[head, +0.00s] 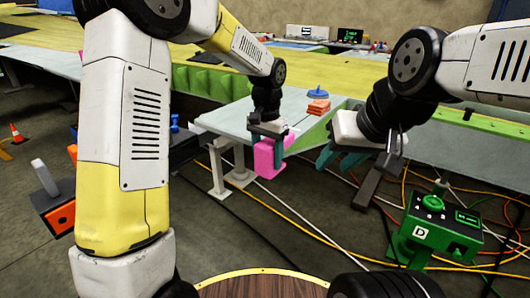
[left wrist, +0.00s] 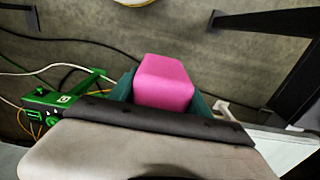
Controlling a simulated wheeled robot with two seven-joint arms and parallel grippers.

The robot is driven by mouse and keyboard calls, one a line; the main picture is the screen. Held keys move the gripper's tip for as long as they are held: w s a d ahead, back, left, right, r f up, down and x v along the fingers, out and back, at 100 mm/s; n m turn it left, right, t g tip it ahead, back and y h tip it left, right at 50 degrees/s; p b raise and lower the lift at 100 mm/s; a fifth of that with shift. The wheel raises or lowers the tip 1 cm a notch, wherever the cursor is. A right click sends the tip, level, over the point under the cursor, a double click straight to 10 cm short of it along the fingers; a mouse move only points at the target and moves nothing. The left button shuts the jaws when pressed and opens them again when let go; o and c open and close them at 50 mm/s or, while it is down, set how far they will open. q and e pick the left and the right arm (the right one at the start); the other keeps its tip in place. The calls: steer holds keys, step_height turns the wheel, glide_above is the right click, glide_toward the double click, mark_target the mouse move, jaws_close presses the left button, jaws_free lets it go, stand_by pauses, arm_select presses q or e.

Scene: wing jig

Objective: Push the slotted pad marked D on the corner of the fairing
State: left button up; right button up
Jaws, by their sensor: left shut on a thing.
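My left gripper (head: 266,146) is shut on a pink block-shaped pad (head: 264,160), gripped between teal fingers. The pad also shows in the left wrist view (left wrist: 164,82).
A green box marked D (head: 436,228) with a knob and display stands at the lower right. Orange and white cables (head: 300,232) cross the floor. Orange blocks (head: 318,106) and a blue object (head: 316,92) lie on the pale panel. A round wooden top (head: 262,288) is close in front.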

arm_select(q)
steer(key=shift+w+d+f, duration=0.1)
steer(key=shift+w+d, duration=0.45)
steer(key=shift+w, duration=0.25)
steer(key=shift+w+d+f, duration=0.1)
steer(key=shift+w+d, duration=0.45)
steer(key=shift+w, duration=0.2)
steer(key=o, duration=1.6)
steer(key=shift+r, duration=0.1)
steer(key=shift+w+a, duration=0.1)
steer(key=shift+w, duration=0.05)
steer(key=shift+r, duration=0.1)
steer(key=r, duration=0.7)
steer(key=shift+s, duration=0.2)
steer(key=shift+s+r, duration=0.1)
steer(key=shift+r, duration=0.2)
